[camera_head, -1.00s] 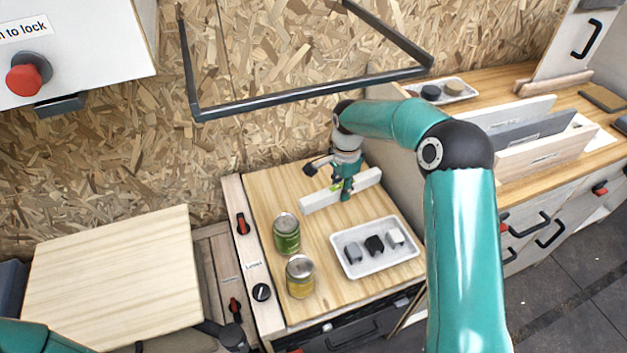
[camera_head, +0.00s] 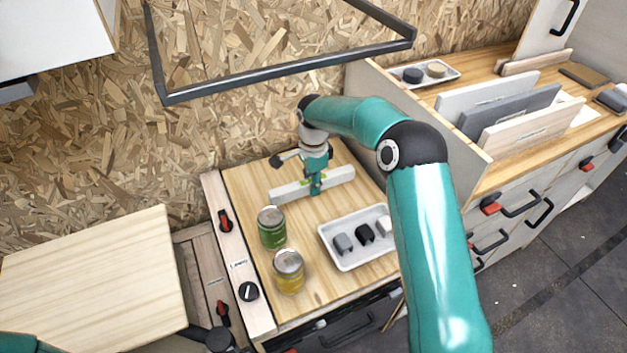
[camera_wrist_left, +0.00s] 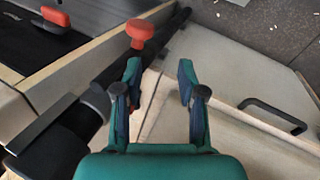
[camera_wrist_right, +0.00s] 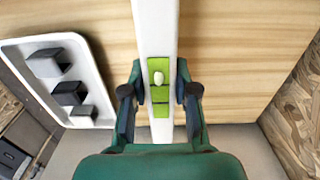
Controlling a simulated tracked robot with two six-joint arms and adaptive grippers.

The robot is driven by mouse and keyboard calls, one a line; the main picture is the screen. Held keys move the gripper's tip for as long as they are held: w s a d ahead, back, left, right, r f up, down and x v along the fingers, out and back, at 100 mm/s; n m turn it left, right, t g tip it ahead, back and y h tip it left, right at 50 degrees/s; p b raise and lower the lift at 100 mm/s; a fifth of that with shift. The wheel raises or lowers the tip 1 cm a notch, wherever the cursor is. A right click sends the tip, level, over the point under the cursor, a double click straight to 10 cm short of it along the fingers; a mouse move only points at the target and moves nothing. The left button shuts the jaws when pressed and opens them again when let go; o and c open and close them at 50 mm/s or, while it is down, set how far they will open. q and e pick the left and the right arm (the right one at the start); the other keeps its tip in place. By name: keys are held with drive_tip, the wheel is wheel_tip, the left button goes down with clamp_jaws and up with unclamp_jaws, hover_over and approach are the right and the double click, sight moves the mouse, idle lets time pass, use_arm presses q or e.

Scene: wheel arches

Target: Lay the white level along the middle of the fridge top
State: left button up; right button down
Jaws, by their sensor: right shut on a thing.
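The white level (camera_head: 339,177) is a long white bar with a green vial window in its middle. It is at the back of the wooden fridge top (camera_head: 335,288), behind the cans and the tray. My right gripper (camera_head: 316,188) is shut on the level near its middle. The right wrist view shows the level (camera_wrist_right: 156,30) between the two fingers (camera_wrist_right: 159,97). Whether its underside touches the wood I cannot tell. My left gripper (camera_wrist_left: 160,85) is open and empty, above a pale panel with a dark handle; the head view does not show its fingers.
A white tray (camera_head: 345,266) with dark, black and grey blocks lies at the front right. A dark metal frame (camera_head: 290,75) hangs above; a tall side panel (camera_head: 372,100) borders the right.

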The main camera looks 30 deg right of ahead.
sight(312, 203)
drive_tip(key=shift+f+b, duration=1.65)
drive_tip(key=shift+f, duration=1.1)
drive_tip(key=c, duration=0.8)
unclamp_jaws()
